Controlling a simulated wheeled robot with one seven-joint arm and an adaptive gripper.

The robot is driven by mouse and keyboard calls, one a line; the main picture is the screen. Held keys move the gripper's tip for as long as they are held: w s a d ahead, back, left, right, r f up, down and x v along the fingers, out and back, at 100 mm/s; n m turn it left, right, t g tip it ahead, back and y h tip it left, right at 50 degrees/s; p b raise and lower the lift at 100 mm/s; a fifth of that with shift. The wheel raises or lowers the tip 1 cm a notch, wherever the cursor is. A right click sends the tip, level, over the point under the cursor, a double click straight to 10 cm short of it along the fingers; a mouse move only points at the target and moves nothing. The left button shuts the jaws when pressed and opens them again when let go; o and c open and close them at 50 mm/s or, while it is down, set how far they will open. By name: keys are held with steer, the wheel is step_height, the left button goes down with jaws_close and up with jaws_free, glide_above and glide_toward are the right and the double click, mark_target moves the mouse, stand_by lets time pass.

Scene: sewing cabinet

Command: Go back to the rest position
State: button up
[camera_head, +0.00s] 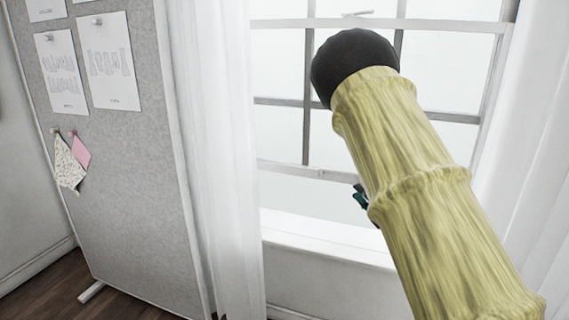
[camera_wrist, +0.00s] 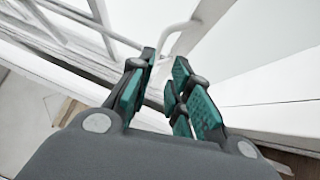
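My gripper (camera_wrist: 164,72) shows in the wrist view with its two teal-padded fingers apart. In the head view my arm is raised across the right half, in a yellow sleeve with a black rounded part at the top. Only a small dark and teal bit of my gripper (camera_head: 361,195) shows at the left edge of the sleeve, in front of the window area. The rest of it is hidden behind my arm.
A window (camera_head: 280,130) with a white sill (camera_head: 310,228) lies behind my arm. White curtains (camera_head: 215,130) hang at both sides. A grey pinboard (camera_head: 130,190) with paper sheets and fabric scraps stands at the left. Dark wooden floor (camera_head: 60,285) shows at lower left.

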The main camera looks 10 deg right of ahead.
steer(key=s+a+f+m+g+h, duration=0.1)
steer(key=s+f+m+g+h, duration=0.3)
steer(key=f, duration=0.9)
steer(key=s+a+f+m+g+h, duration=0.15)
steer(key=s+f+m, duration=0.45)
steer(key=f, duration=0.7)
steer(key=s+a+f+m+g, duration=0.3)
steer(key=s+f+m+g, duration=0.1)
steer(key=s+f, duration=0.55)
steer(key=s+a+f+m+g, duration=0.4)
steer(key=s+f, duration=0.5)
steer(key=s, duration=0.2)
steer(key=s+a+f+m+g, duration=0.2)
steer(key=s+a+g, duration=0.1)
steer(key=s, duration=0.6)
steer(key=s+a+f+m+g, duration=0.2)
steer(key=s+a+m+g, duration=0.15)
steer(key=s, duration=0.55)
step_height(320, 180, up, 24)
steer(key=t+p, duration=0.1)
steer(key=p, duration=2.2)
steer(key=shift+w+n+y+p, duration=0.25)
steer(key=shift+n+y+p, duration=0.1)
steer(key=shift+n+p, duration=0.1)
steer(key=shift+f, duration=0.1)
